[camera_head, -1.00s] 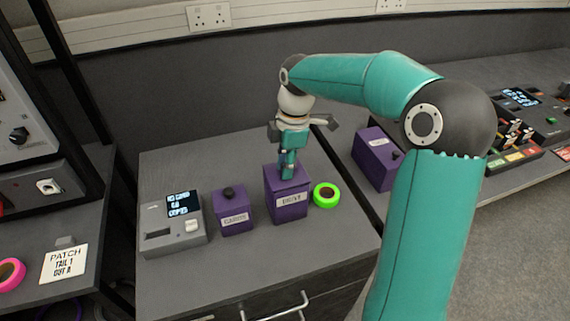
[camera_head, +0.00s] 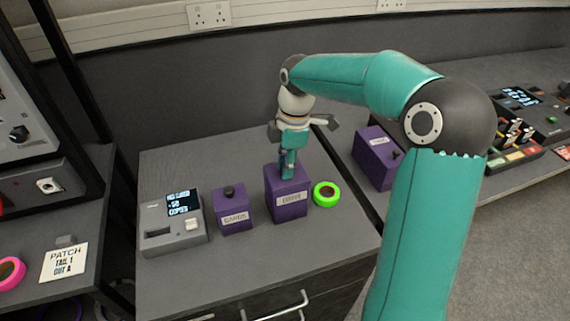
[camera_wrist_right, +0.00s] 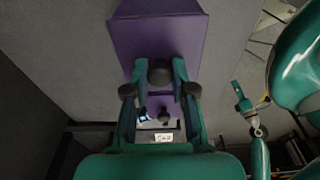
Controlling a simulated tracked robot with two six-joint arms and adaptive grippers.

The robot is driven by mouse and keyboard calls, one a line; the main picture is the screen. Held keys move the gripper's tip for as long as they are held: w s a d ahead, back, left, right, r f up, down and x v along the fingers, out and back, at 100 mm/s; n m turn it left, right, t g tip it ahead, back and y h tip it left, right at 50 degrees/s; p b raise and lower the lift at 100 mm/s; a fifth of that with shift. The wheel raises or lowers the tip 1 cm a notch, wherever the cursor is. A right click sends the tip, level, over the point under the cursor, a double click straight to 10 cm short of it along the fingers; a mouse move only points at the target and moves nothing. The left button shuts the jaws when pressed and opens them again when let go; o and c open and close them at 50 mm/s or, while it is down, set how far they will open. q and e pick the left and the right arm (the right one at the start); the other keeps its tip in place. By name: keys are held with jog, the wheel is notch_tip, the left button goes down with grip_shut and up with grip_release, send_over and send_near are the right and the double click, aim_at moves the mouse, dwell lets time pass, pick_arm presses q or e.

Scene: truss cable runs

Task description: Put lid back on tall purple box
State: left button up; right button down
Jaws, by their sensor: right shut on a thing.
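The tall purple box (camera_head: 288,206) stands upright on the grey cabinet top, with a pale label on its front. My right gripper (camera_head: 288,175) points down over the top of this box. In the right wrist view, the gripper's fingers (camera_wrist_right: 160,75) are shut on the black knob (camera_wrist_right: 160,72) of a purple lid (camera_wrist_right: 157,38). The lid appears to be on or just above the box; I cannot tell whether it is fully seated.
A shorter purple box (camera_head: 234,212) with a black knob stands to the left. A grey device (camera_head: 172,240) with a screen is further left. A green tape roll (camera_head: 326,194) lies close on the right. Another purple box (camera_head: 375,158) stands beyond it.

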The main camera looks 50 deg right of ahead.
dwell(0.4)
jog(key=shift+c, duration=2)
grip_release()
jog(key=shift+r, duration=0.15)
jog(key=shift+r+p, duration=3.05)
jog(key=shift+r, duration=0.35)
grip_shut()
jog(key=shift+f, duration=0.3)
